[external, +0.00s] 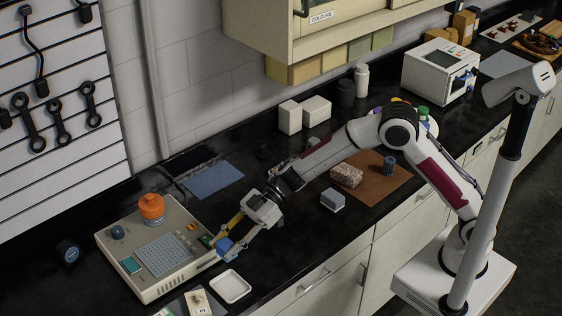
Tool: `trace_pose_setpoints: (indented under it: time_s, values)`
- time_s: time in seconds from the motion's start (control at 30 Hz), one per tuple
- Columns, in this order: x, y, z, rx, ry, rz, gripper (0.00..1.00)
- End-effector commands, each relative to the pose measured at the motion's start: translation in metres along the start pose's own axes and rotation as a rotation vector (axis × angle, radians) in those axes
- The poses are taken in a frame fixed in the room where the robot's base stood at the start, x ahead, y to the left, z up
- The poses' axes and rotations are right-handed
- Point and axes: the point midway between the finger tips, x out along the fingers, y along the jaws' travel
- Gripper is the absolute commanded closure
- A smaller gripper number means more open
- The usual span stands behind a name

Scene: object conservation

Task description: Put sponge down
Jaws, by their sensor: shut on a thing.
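My gripper (229,238) reaches down and left from the arm, over the right edge of a beige device (165,293). It is shut on a small blue thing (224,246), which looks like the sponge. The blue thing is held at the device's right edge, just above a white tray (230,287). The fingers partly hide it, and I cannot tell whether it touches the device.
An orange knob-like item (151,208) stands on the device. A grey-blue block (332,200) lies on the black counter. A brown mat (394,187) holds a speckled block (346,175) and a dark blue cylinder (389,165). A blue sheet (213,180) lies behind my gripper.

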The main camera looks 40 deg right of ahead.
Motion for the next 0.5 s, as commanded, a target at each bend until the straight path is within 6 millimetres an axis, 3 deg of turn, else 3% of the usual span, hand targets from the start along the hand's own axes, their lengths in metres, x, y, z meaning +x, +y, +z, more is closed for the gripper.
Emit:
trace_pose_setpoints:
  time_s: [0.5]
  values:
    - [-0.117, 0.114, 0.039, 0.086, 0.004, 0.224, 0.81]
